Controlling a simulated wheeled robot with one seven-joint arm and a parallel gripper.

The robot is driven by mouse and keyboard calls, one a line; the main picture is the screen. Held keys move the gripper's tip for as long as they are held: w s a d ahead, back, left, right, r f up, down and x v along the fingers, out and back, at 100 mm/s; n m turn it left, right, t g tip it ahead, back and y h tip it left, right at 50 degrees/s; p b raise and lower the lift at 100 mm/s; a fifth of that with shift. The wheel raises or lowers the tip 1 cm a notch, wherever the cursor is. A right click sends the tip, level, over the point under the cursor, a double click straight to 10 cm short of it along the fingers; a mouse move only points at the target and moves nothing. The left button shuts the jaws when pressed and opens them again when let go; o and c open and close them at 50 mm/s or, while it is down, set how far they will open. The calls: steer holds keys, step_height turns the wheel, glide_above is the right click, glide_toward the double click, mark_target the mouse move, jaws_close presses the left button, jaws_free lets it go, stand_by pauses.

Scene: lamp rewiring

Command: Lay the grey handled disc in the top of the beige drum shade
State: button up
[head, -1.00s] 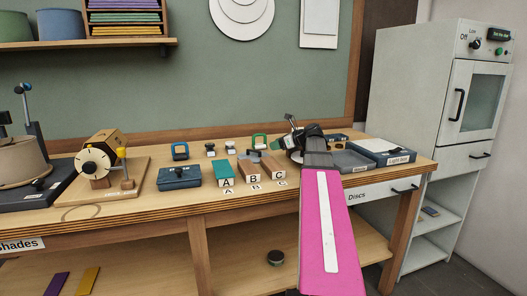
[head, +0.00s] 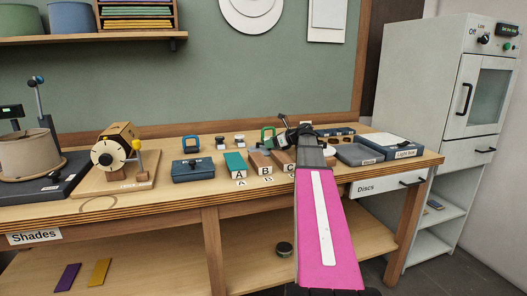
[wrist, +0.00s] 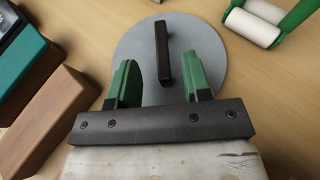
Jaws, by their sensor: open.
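The grey handled disc (wrist: 207,52) lies flat on the wooden bench in the wrist view, with its dark bar handle (wrist: 163,55) upward. My gripper (wrist: 160,72) is open over the disc's near part, its two green fingers apart on either side of the handle's near end. I see no contact with the handle. In the head view my gripper (head: 287,137) is at the back right of the bench, and the arm hides most of the disc there. The beige drum shade (head: 25,157) stands at the far left on a dark base (head: 62,187), partly cut off.
Lettered blocks A (head: 235,163), B (head: 259,163) and C stand close to the left of my gripper. A green-handled roller (wrist: 262,20) lies right of the disc. A wooden dial stand (head: 117,150) and blue box (head: 193,170) stand between the blocks and shade.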

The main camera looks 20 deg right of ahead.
steer(key=x, duration=0.3)
steer(key=shift+w+a, duration=0.15)
steer(key=shift+w, duration=0.2)
jaws_close()
